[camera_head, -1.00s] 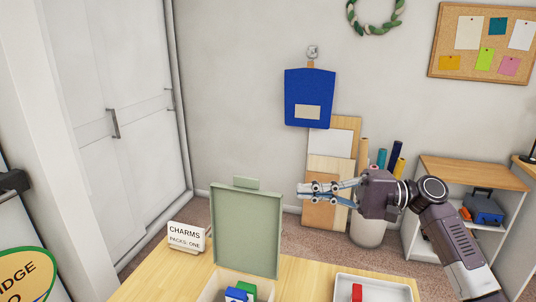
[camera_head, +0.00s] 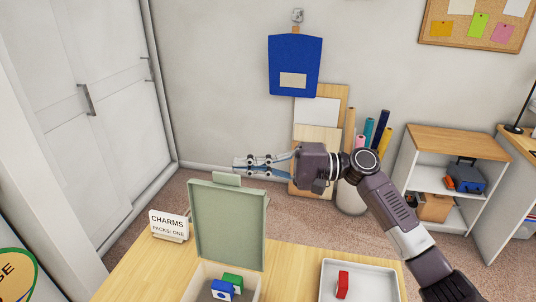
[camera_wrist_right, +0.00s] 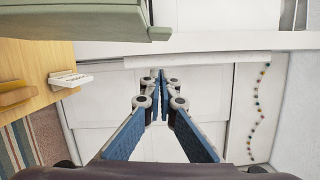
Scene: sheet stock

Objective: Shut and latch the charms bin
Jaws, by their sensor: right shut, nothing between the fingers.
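The charms bin (camera_head: 187,287) stands on the wooden table at the bottom of the head view, with its green lid (camera_head: 230,226) raised upright and a small tab (camera_head: 227,179) on the lid's top edge. Blue and green packs (camera_head: 222,290) lie inside. My right gripper (camera_head: 240,165) is shut and empty, just above and seemingly behind the lid's top edge, pointing left. In the right wrist view its fingertips (camera_wrist_right: 157,78) are together, and the green lid (camera_wrist_right: 70,18) shows at the upper left, apart from them. My left gripper is not in view.
A sign reading CHARMS (camera_head: 169,225) stands left of the bin. A white tray (camera_head: 385,286) holding a red pack (camera_head: 343,285) is to the right. A low shelf unit (camera_head: 455,142) stands further right. Bare table (camera_head: 289,262) lies between bin and tray.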

